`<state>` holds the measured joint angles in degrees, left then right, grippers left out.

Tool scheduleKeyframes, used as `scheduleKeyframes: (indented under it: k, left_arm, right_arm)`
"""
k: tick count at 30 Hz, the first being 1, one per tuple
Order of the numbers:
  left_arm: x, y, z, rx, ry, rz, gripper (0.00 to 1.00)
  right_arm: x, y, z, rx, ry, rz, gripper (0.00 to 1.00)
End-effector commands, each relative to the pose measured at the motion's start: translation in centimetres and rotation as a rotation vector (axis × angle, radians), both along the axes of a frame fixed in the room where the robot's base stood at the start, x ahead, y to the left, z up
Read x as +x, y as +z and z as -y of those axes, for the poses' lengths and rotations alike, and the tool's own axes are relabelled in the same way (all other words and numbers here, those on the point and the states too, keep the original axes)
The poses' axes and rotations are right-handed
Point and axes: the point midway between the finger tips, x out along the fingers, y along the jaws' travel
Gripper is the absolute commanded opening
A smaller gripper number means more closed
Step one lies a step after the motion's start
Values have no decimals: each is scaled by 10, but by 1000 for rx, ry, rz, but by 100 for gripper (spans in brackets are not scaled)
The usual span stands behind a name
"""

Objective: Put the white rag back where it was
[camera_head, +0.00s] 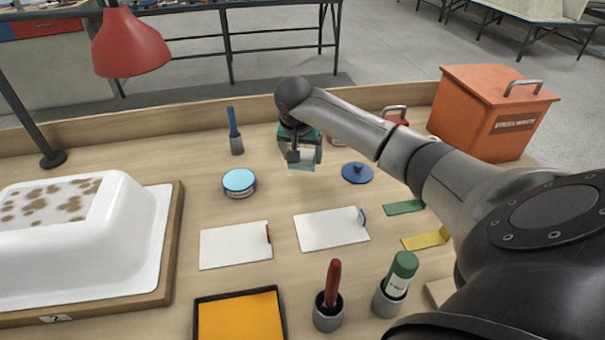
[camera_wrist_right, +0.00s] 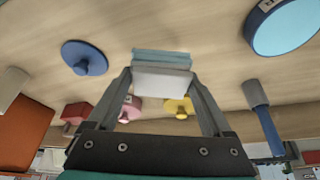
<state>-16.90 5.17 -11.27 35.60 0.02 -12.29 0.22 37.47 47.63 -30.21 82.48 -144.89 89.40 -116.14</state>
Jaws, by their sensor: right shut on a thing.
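My right gripper (camera_head: 301,152) is above the back middle of the workbench, shut on a small block-like thing with white and pale blue layers. In the right wrist view this white and blue thing (camera_wrist_right: 161,72) sits between the fingertips of the gripper (camera_wrist_right: 160,84). I cannot tell whether it is the white rag or whether it touches the bench. Two flat white sheets lie on the bench: one with a red piece at its edge (camera_head: 233,246), one with a blue piece (camera_head: 328,229). My left gripper is not in view.
A blue tin (camera_head: 239,182) and a blue knobbed disc (camera_head: 357,173) flank the gripper. A blue-handled tool (camera_head: 235,135) stands in a holder. A white tub shell (camera_head: 130,240), orange bin (camera_head: 490,112), yellow tray (camera_head: 240,318) and red lamp (camera_head: 130,45) stand around.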

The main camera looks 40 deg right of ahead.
Motion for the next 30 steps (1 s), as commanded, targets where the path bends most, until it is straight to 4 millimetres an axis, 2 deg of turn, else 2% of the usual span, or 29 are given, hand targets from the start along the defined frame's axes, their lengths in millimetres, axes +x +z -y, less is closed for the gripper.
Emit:
scheduleKeyframes:
  k: [1,7,14,26,27,30]
  left_arm:
    - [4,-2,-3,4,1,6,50]
    - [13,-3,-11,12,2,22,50]
    - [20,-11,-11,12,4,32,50]
    - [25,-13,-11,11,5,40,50]
    - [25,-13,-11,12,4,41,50]
    - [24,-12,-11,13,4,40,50]
  right_arm:
    - [0,-7,0,2,0,-1,40]
    - [0,-19,0,2,-1,0,40]
    - [0,-53,0,2,-1,-1,40]
    - [0,-58,1,-2,0,1,40]
    - [0,-58,0,-2,0,1,86]
    - [0,-57,0,-1,0,1,98]
